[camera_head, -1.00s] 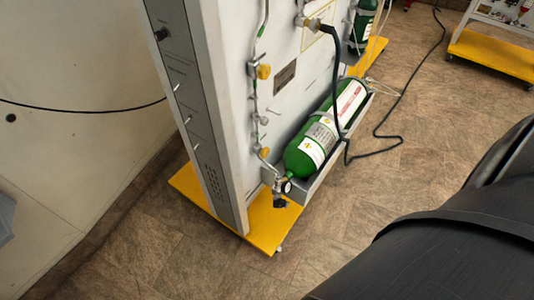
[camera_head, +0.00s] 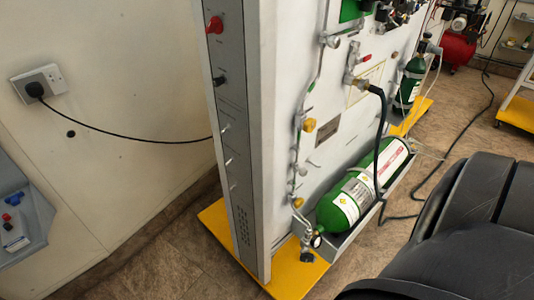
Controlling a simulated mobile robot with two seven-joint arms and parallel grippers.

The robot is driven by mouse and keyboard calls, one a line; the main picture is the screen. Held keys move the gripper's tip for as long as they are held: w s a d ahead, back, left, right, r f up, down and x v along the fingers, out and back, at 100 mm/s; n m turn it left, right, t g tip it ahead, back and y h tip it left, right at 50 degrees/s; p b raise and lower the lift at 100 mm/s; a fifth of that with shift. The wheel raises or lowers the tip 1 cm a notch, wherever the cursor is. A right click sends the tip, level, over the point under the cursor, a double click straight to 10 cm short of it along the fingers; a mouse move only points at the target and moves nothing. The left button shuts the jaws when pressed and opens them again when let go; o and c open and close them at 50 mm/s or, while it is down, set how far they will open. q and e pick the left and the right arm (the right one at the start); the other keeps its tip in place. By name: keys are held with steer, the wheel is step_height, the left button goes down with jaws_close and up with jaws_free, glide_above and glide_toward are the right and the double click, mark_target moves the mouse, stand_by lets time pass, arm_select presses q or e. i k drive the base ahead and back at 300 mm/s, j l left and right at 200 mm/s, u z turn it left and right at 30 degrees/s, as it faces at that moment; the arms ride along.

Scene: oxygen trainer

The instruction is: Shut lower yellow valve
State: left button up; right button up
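The lower yellow valve (camera_head: 302,170) is a small yellow knob on the thin pipe running down the front of the white trainer panel (camera_head: 275,90). The upper yellow valve (camera_head: 309,125) sits above it on the same pipe. Both are small here, and I cannot tell whether the lower one is turned open or shut. Neither of my grippers is in view. Nothing touches the lower valve.
A green cylinder (camera_head: 342,206) lies in a tray right of the lower valve, with a gauge (camera_head: 317,241) at its near end. A black hose (camera_head: 382,125) loops in front of the panel. The yellow base (camera_head: 290,283) juts onto the floor. A dark bulk fills the lower right.

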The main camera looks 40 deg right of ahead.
mark_target(299, 202)
steer(key=l+u, duration=0.15)
steer(key=u, duration=0.3)
steer(key=l+u, duration=0.2)
steer(key=u, duration=0.25)
steer(key=k+l+u, duration=0.1)
steer(key=u, duration=0.3)
steer(key=k+l+u, duration=0.1)
steer(key=u, duration=0.35)
steer(key=k+l+u, duration=0.4)
steer(key=k+u, duration=0.35)
steer(key=k, duration=0.15)
steer(key=k+u, duration=0.4)
steer(key=k, duration=0.1)
